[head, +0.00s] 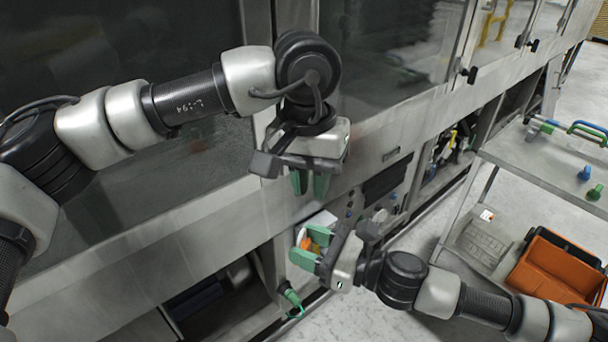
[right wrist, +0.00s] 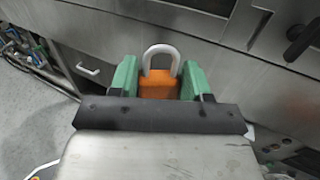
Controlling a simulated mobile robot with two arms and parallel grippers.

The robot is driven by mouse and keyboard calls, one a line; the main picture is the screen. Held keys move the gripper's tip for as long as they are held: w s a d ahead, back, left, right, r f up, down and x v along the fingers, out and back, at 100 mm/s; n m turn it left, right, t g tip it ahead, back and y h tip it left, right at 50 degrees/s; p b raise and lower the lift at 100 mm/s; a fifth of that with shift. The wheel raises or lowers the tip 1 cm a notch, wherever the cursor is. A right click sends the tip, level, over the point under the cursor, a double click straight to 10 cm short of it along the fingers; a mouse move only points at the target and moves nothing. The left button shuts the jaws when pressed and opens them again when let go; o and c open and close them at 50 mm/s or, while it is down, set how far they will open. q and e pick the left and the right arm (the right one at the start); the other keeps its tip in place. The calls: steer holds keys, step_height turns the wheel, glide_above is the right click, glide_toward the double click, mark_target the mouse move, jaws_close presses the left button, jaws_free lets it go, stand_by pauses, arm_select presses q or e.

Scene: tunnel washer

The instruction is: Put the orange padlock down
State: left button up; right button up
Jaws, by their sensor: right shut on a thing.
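The orange padlock (right wrist: 160,86) with its light grey shackle (right wrist: 161,53) sits between the green fingers of my right gripper (right wrist: 158,80) in the right wrist view. The shackle points away from the gripper. In the head view the padlock (head: 319,236) shows only as a small orange patch, mostly hidden by the fingers of my right gripper (head: 307,243), which is shut on it in front of the machine's panel. My left gripper (head: 308,184) hangs just above, with its green fingers pointing down, apart and empty.
The washer's steel front (head: 220,215) with dark windows runs close behind both grippers. A cart (head: 535,150) at the right carries small blue and green items on top and an orange bin (head: 555,268) below. A green fitting (head: 291,297) sticks out low on the machine.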

mark_target(304, 245)
arm_select(q)
steer(key=shift+y, duration=0.4)
steer(key=f, duration=0.8)
steer(key=a+f, duration=0.1)
steer(key=f, duration=0.3)
steer(key=shift+w, duration=0.35)
jaws_close()
arm_select(e)
steer(key=o, duration=1.1)
